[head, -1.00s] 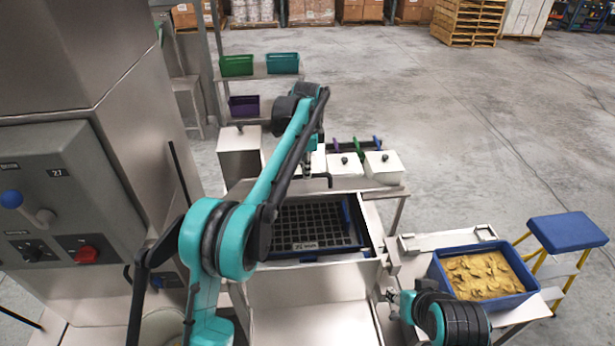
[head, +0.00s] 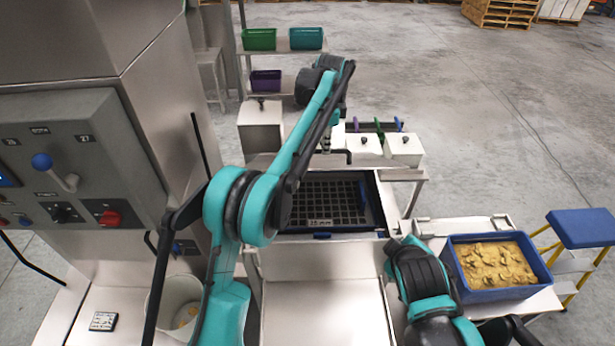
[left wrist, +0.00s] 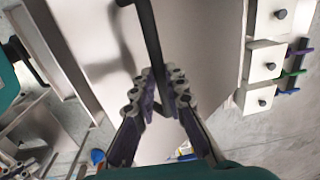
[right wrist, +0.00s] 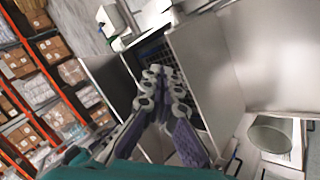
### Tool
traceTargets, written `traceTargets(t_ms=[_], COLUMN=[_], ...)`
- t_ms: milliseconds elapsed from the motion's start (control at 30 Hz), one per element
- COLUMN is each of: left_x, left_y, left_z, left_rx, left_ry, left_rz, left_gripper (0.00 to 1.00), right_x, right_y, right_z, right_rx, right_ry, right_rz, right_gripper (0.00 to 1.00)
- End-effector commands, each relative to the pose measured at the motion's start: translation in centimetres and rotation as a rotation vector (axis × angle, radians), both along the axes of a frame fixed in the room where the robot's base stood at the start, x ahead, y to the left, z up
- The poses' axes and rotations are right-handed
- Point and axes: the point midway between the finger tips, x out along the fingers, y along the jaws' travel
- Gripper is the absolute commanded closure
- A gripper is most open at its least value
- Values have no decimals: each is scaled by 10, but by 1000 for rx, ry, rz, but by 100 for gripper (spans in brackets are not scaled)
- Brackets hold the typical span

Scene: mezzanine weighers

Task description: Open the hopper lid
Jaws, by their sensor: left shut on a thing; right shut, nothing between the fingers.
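The hopper (head: 290,243) stands open in the middle of the head view, with a dark grid of square holes (head: 335,203) exposed inside. The lid (left wrist: 100,45) is a plain steel panel filling much of the left wrist view, with a black bar handle (left wrist: 152,40). In the head view the handle (head: 348,156) shows behind the grid. My left gripper (left wrist: 160,80) is shut on the handle; in the head view it (head: 326,148) is small and partly hidden by my arm. My right gripper (right wrist: 163,80) is shut and empty near the hopper; my right arm hides it in the head view.
A blue crate of yellowish pieces (head: 451,266) stands on a side table at right, beside a blue-topped step stool (head: 585,226). White bins (head: 404,149) stand behind the hopper. A control panel (head: 75,160) is at left. Open floor lies at back right.

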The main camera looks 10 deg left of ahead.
Motion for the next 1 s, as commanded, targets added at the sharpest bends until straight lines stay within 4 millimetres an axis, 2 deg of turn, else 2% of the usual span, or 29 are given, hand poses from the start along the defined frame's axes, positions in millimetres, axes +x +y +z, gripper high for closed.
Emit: traceTargets(t_ms=[33,100,233,400,533,700,800,1000], left_x=[5,5,5,5,5,5,5,5], left_y=[3,3,3,3,4,4,4,4], left_z=[-4,-4,-4,-4,-4,-4,-4,-4], left_rx=[4,4,4,4,4,4,4,4], left_ry=[-13,-13,-13,-13,-13,-13,-13,-13], left_rz=[3,3,3,3,3,3,3,3], left_gripper=[100,100,100,100,100,100,100,100], right_x=[13,28,49,61,60,56,59,83], right_y=[17,38,85,152,191,219,225,229], right_z=[-1,0,0,0,-1,-1,-3,-12], right_rx=[-130,-330,-713,-1197,-1492,-1708,-1754,-1758], right_ry=[-22,-59,-138,-251,-322,-373,-380,-379], right_rz=[142,336,680,1046,1223,1329,1347,1347], right_gripper=[100,100,100,100,100,100,100,100])
